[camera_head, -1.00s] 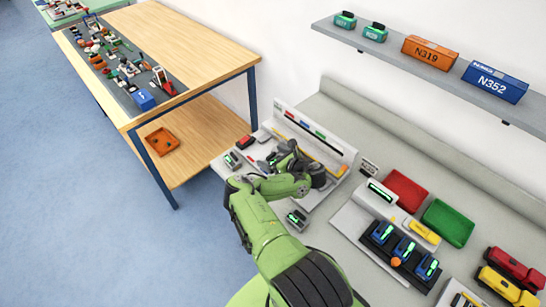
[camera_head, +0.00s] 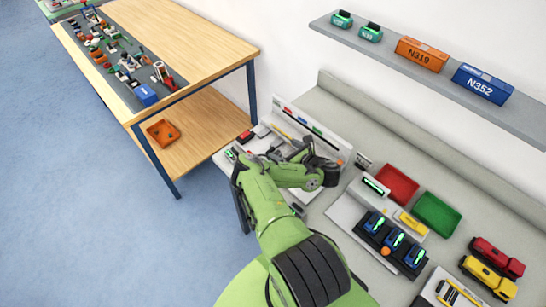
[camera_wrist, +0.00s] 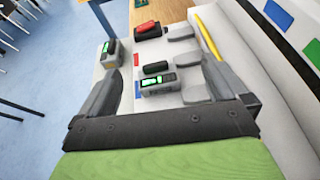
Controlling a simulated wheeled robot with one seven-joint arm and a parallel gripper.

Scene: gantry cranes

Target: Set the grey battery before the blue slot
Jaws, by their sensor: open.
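My gripper (camera_wrist: 162,66) is open over the light workbench station; its fingers stand apart to the left and right in the wrist view. It also shows in the head view (camera_head: 300,158). A grey battery (camera_wrist: 159,84) with a dark handle and a green-lit display sits between the fingers in that picture; no finger visibly touches it. A blue mark (camera_wrist: 137,89) lies just left of it and a grey pad (camera_wrist: 194,93) just right. I cannot tell how deep the fingers reach. Another greyish battery (camera_wrist: 108,53) with a green display stands near the left edge.
A red block (camera_wrist: 148,30) and more grey pads (camera_wrist: 184,62) lie farther back. A yellow rod (camera_wrist: 207,36) runs along the right. In the head view, a charger rack (camera_head: 393,241), a red tray (camera_head: 396,184) and a green tray (camera_head: 437,214) stand to the right.

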